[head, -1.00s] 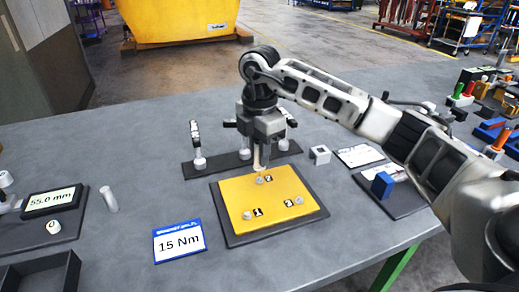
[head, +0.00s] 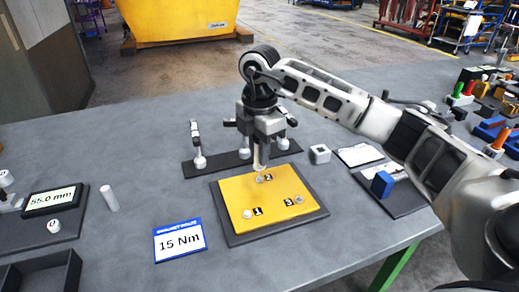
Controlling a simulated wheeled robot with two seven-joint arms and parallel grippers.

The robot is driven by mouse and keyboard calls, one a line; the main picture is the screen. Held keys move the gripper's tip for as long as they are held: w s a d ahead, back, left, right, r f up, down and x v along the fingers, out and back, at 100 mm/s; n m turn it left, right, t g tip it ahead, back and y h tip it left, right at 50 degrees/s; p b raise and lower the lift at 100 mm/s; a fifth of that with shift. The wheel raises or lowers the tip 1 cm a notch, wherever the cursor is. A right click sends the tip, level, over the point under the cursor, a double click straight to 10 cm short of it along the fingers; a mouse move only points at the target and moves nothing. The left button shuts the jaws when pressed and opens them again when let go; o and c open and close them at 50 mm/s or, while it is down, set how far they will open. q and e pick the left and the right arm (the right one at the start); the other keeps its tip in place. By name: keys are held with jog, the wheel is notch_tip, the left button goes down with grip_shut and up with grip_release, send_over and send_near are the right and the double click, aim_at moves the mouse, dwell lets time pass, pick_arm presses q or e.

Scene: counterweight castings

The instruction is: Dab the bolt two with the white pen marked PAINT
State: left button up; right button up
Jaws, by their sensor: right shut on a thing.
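A yellow plate (head: 240,225) on a dark base carries bolts beside labels 1, 2 and 3. Bolt two (head: 261,179) is at the plate's far edge, left of its label 2 (head: 268,178). My right gripper (head: 260,140) is above it, pointing down, shut on a slim whitish pen (head: 261,156). The pen stands about upright with its lower end at bolt two; I cannot tell whether it touches. Any PAINT lettering is too small or hidden. Bolt one (head: 247,214) and bolt three (head: 299,200) lie nearer. My left gripper is not in view.
A dark rack (head: 225,160) with upright tools stands behind the plate. A 15 Nm sign (head: 179,241) and a 55.0 mm display (head: 52,200) are to the left. A small grey block (head: 320,154) and a blue block (head: 382,183) are to the right.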

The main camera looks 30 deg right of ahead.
jog(key=shift+f, duration=0.35)
dwell(0.5)
jog(key=shift+f, duration=0.15)
dwell(0.9)
jog(key=shift+r+p, duration=0.9)
jog(key=shift+r, duration=0.35)
jog(key=shift+r+p, duration=0.45)
jog(key=shift+r, duration=1.4)
